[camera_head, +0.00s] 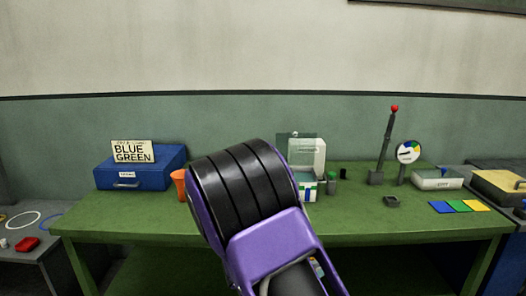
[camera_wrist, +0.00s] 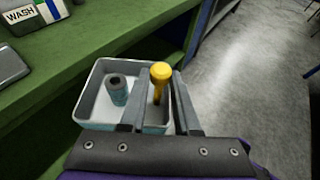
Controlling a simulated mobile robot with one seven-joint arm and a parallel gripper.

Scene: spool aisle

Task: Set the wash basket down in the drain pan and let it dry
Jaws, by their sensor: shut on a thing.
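The wash basket appears to be the pale, grey-rimmed open box (camera_wrist: 97,75) in the wrist view, with a white inside and a teal lower wall. A dark teal hollow cylinder (camera_wrist: 118,91) stands in it. A yellow-topped post (camera_wrist: 160,78) rises at its right side. My gripper (camera_wrist: 161,100) is shut on this post, one finger on each side. The basket shows over the bench's front edge, apparently held in the air. In the head view my arm hides most of the gripper and basket. I cannot tell for sure which thing is the drain pan; a grey tray (camera_wrist: 10,66) lies near the WASH label.
The green bench (camera_head: 130,219) carries a blue box (camera_head: 140,170), an orange cup (camera_head: 179,183), the clear-fronted wash station (camera_head: 307,187), a small dark dish (camera_head: 391,201), a red-tipped lever (camera_head: 387,140), a dial (camera_head: 408,152) and coloured cards (camera_head: 460,206). Bare floor (camera_wrist: 245,75) lies right.

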